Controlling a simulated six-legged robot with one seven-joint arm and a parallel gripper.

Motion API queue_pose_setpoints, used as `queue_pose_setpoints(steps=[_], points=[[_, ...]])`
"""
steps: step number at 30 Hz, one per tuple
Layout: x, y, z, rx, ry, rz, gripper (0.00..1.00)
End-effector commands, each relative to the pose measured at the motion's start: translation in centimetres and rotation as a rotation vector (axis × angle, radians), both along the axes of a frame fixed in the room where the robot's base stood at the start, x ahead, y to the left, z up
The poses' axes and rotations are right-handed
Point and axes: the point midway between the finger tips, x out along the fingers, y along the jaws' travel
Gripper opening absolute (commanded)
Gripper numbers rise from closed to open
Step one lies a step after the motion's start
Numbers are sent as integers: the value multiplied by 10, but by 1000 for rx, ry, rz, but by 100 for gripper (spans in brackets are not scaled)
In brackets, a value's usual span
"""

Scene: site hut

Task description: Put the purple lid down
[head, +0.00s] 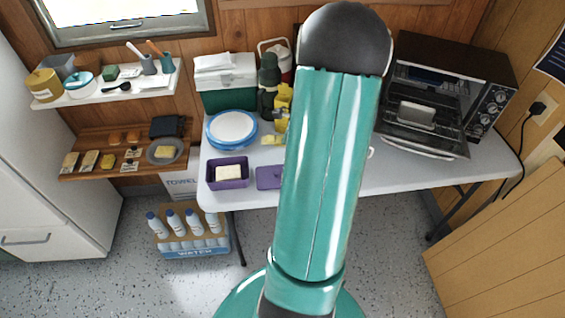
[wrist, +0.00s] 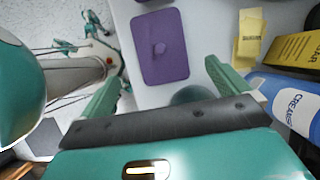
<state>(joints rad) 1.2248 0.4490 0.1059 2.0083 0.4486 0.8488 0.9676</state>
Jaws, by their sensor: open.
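The purple lid (wrist: 160,47) lies flat on the white table (wrist: 222,20), with a small knob in its middle. In the head view the lid (head: 268,178) shows beside the purple box, partly hidden behind my arm. My gripper (wrist: 158,80) is open, its two green fingers spread wide, with nothing between them. In the wrist view the lid is beyond the fingertips and apart from them. The purple box (head: 228,184) stands open at the table's left front corner, with a pale block inside.
A blue-rimmed round container (head: 209,131), a green cooler (head: 225,95) and a dark flask (head: 268,75) stand behind the box. Yellow packets (wrist: 249,38) and a blue creamer container (wrist: 280,100) are right of the lid. A toaster oven (head: 445,85) with its door down fills the table's right.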

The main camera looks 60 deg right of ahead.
Motion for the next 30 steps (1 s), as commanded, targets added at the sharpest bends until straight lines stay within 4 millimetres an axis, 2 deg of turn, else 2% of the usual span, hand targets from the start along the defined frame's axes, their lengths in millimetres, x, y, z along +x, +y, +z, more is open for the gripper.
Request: queue_pose_setpoints(steps=[4,12,14,17,20,24,30], points=[[-5,-5,18,-1,1,1,100],[-8,-6,24,1,1,1,100],[-6,-4,26,-4,-1,13,100],[6,9,39,-39,-6,89,100],[28,38,65,-114,-20,258,100],[58,101,110,-259,-55,591,100],[74,195,164,-465,-122,1070,100]])
